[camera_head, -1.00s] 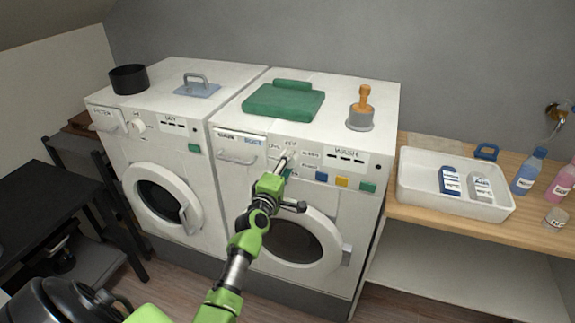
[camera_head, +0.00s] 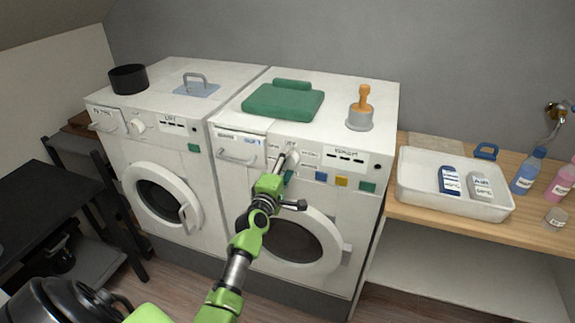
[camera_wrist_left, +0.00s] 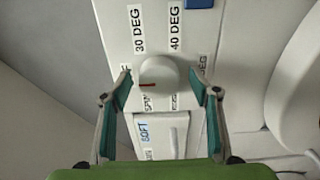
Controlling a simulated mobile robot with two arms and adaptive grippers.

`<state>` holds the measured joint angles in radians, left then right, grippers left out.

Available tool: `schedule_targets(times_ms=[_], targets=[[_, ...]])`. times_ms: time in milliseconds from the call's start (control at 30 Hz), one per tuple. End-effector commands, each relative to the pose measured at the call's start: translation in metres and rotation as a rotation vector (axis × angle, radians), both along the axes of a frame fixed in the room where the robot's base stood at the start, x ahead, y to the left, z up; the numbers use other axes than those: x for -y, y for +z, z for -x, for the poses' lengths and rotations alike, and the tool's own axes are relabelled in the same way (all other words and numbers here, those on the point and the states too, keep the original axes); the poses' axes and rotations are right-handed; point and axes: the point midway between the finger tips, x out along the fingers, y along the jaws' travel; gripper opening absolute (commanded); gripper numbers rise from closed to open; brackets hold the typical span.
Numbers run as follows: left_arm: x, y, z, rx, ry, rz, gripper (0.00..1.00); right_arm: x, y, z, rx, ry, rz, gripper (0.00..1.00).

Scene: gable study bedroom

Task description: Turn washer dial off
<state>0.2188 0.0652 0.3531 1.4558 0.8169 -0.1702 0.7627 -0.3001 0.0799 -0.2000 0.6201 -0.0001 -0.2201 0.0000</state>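The washer (camera_head: 225,190) is the white front-loading machine marked WASH, on the right of two. Its round white dial (camera_wrist_left: 160,72) has a red mark that points left in the left wrist view. Labels 30 DEG and 40 DEG lie beyond it, and the label at the left fingertip is partly covered. My left gripper (camera_head: 287,163) is at the dial in the head view and hides part of it. In the left wrist view its two fingers stand apart, one on each side of the dial, with small gaps showing. My right gripper is not in view.
A second white machine (camera_head: 215,228) stands to the left. A green folded cloth (camera_head: 283,102) and an orange-handled grey object (camera_head: 360,117) lie on the washer. A white tray (camera_head: 408,186) and bottles (camera_head: 528,172) stand on the wooden shelf at right. A black table (camera_head: 40,205) is at left.

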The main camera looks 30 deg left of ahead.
Motion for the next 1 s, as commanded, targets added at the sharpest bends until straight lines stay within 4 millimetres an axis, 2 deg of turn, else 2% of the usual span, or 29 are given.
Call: schedule_targets(times_ms=[267,367,700,833,1000], targets=[[0.002,0.000,0.008,0.001,0.000,-0.001,0.56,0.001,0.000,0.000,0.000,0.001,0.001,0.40],[0.005,0.000,0.021,0.000,0.001,0.000,0.56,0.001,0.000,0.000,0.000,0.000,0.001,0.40],[0.021,0.000,0.088,-0.001,0.001,-0.002,0.56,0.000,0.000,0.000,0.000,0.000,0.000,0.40],[0.025,0.000,0.105,-0.001,0.000,0.000,0.56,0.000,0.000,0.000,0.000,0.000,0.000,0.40],[0.028,0.000,0.115,0.000,0.000,0.000,0.56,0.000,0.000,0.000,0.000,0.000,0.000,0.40]])
